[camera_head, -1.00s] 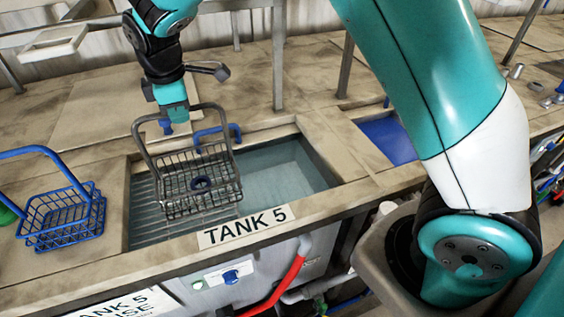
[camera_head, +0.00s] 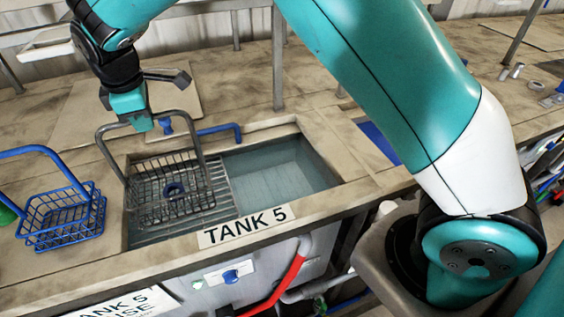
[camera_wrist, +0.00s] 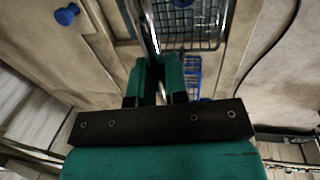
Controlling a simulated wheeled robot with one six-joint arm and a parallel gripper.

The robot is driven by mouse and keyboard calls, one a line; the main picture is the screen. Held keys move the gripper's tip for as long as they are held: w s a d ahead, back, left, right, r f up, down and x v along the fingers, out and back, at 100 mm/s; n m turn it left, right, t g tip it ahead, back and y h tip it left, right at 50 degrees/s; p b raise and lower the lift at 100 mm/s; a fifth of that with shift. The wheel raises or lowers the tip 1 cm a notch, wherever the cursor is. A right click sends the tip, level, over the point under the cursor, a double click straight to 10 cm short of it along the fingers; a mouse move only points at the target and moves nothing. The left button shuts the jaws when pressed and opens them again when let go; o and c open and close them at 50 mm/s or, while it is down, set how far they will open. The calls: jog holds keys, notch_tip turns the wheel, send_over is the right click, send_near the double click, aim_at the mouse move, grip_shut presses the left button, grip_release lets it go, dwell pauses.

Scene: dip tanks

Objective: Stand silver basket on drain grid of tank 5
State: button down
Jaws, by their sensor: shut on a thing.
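The silver basket (camera_head: 172,205), a grey wire basket with a tall hoop handle and a blue ring-shaped piece inside, hangs upright below my gripper (camera_head: 141,120). My gripper is shut on the top of its handle; the wrist view shows the fingers (camera_wrist: 156,88) closed at the handle bar and part of the basket mesh (camera_wrist: 190,22). The basket is over the drain grid (camera_head: 224,190) in the left half of tank 5 (camera_head: 290,170). It covers most of the grid. I cannot tell whether its bottom touches the bars.
A blue basket (camera_head: 62,225) with a raised handle stands on the worktop just left of the tank. Open liquid fills the tank's right half. A blue pipe (camera_head: 220,131) runs along the back edge. A metal post (camera_head: 278,60) stands behind the tank.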

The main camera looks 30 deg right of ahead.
notch_tip(320, 180, down, 8)
jog(key=b, duration=0.4)
jog(key=shift+r, duration=0.2)
jog(key=shift+f+b, duration=0.5)
jog(key=shift+f, duration=0.1)
dwell(0.5)
jog(key=c, duration=1.1)
grip_release()
jog(key=shift+o, duration=0.2)
jog(key=s+r+b, duration=0.3)
jog(key=r, duration=1.4)
jog(key=shift+s+a+b, duration=0.15)
jog(key=shift+a+b, duration=0.15)
